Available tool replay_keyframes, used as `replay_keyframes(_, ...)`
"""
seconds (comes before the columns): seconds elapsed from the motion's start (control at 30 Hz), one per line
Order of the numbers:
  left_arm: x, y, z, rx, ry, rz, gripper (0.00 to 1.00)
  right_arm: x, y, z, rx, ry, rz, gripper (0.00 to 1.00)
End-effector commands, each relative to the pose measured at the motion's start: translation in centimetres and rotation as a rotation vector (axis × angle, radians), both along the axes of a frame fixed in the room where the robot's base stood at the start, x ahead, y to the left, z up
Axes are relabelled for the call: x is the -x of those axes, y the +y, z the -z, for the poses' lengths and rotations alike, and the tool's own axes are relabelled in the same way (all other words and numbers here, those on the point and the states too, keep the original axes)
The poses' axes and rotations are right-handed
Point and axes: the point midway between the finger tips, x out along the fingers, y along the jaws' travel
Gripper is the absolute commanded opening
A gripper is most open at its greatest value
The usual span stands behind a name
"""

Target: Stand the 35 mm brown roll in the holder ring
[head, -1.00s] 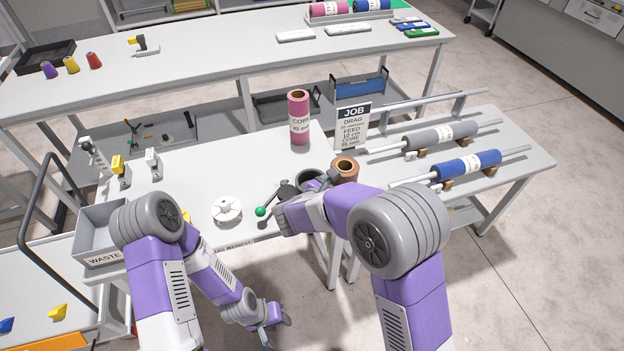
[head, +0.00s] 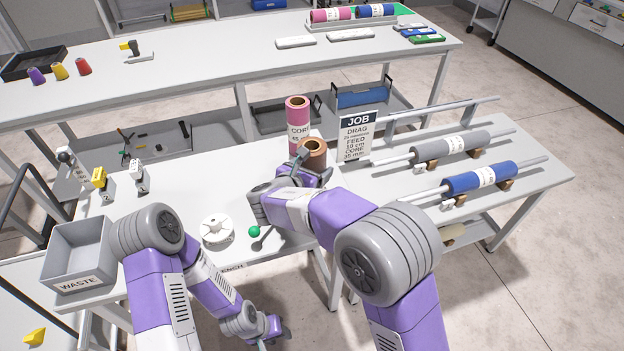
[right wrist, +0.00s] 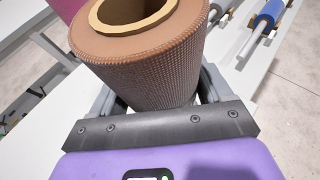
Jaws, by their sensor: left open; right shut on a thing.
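The brown roll (head: 313,152) is upright in my right gripper (head: 306,176), just in front of the pink roll in the head view. The right wrist view shows the roll (right wrist: 150,60) between the fingers, its pale core opening facing up. I cannot tell whether its bottom touches the table. The holder ring cannot be made out in the current head view; my right arm covers part of the worktable there. My left gripper (head: 276,332) is open and empty, low in front of the table's near edge.
A pink roll (head: 297,120) stands close behind the brown one, with the JOB sign (head: 356,135) to its right. Grey (head: 450,146) and blue (head: 480,178) rolls lie on rods at right.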

Motion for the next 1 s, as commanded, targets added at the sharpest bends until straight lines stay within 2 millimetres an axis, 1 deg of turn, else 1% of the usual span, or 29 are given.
replay_keyframes(0.03,0.0,0.0,0.7,0.0,0.0,0.0,0.43,0.0,0.0,1.4,0.002,0.002,0.0,0.39)
replay_keyframes(0.13,0.0,0.0,1.2,0.0,0.0,0.0,0.43,0.0,0.0,2.6,0.003,0.001,0.0,0.39)
replay_keyframes(0.4,0.0,0.0,1.1,0.0,0.0,0.0,0.43,0.0,0.0,2.6,0.0,-0.001,0.0,0.39)
replay_keyframes(0.53,0.0,0.0,1.4,0.0,0.0,0.0,0.43,0.0,0.0,3.0,0.0,-0.001,0.0,0.39)
replay_keyframes(0.57,0.0,0.0,1.3,0.0,0.0,0.0,0.43,0.0,0.0,3.0,0.0,0.001,0.0,0.82)
replay_keyframes(0.67,0.0,0.0,1.3,0.0,0.0,0.0,0.43,0.0,0.0,3.0,0.0,0.001,0.0,0.97)
replay_keyframes(0.7,0.0,0.0,1.3,0.0,0.0,0.0,0.43,0.0,0.0,3.0,0.001,0.001,0.001,1.0)
replay_keyframes(0.9,0.0,0.0,1.2,0.0,0.0,0.0,0.43,0.0,0.0,2.9,0.001,0.001,0.001,1.0)
replay_keyframes(1.0,0.0,0.0,0.9,0.0,0.0,0.0,0.43,0.0,0.0,2.4,0.0,0.001,0.001,1.0)
